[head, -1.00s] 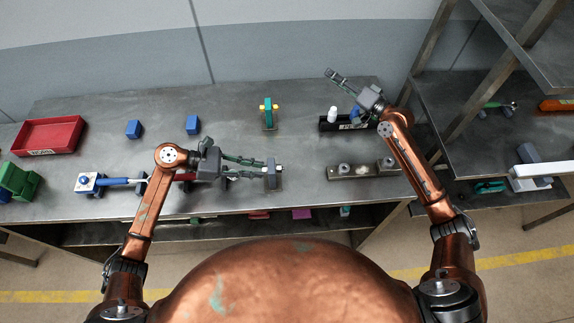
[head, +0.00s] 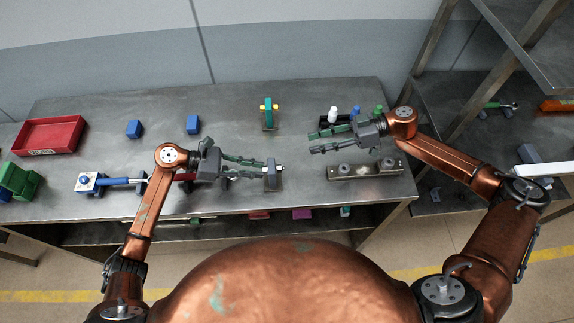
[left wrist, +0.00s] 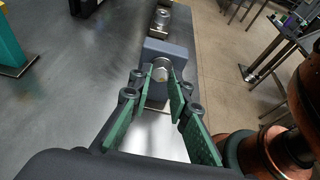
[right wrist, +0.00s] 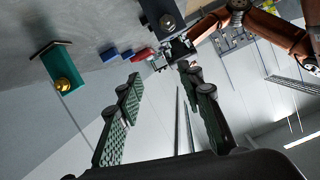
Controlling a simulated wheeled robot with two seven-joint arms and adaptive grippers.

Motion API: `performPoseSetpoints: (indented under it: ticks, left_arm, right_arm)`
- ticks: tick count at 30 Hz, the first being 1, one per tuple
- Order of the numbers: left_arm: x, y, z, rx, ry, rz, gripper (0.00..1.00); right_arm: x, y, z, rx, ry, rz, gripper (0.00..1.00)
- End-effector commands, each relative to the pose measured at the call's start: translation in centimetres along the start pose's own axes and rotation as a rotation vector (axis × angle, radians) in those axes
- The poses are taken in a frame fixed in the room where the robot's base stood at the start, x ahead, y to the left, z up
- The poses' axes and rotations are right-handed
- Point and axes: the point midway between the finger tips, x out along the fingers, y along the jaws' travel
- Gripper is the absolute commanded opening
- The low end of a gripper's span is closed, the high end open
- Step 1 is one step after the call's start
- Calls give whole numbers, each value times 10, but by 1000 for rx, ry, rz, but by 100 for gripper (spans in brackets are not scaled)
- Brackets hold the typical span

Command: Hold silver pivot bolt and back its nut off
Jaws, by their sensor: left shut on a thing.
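A dark grey block (head: 271,181) stands near the table's front edge, with the silver pivot bolt through it. In the left wrist view the bolt's silver hex head (left wrist: 161,70) sits between the fingertips, in front of the block (left wrist: 170,48). My left gripper (head: 263,168) is shut on this head from the left. The nut (head: 281,168) shows small on the block's right side; it also appears as a round metal end in the right wrist view (right wrist: 167,21). My right gripper (head: 312,143) is open and empty, behind and right of the block, fingers pointing left.
A metal plate with two round knobs (head: 365,172) lies right of the block. A teal-and-yellow stand (head: 269,116) is behind it. A dark bin with small bottles (head: 333,113) is partly hidden behind my right gripper. Blue blocks (head: 193,125) and a red tray (head: 50,136) are left.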

Motion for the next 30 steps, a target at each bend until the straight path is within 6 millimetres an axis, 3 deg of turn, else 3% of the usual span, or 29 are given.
performPoseSetpoints:
  ticks: [3,8,21,30]
  left_arm:
    - [0,1,0,0,0,2,0]
    - [0,1,0,0,0,2,0]
    - [0,1,0,0,0,2,0]
    - [0,1,0,0,0,2,0]
  right_arm:
    - [-4,-13,26,21,-86,-42,35]
    - [4,-20,37,31,-116,-61,35]
    - [84,-24,44,28,-112,-60,35]
    - [112,-25,48,29,-113,-56,35]
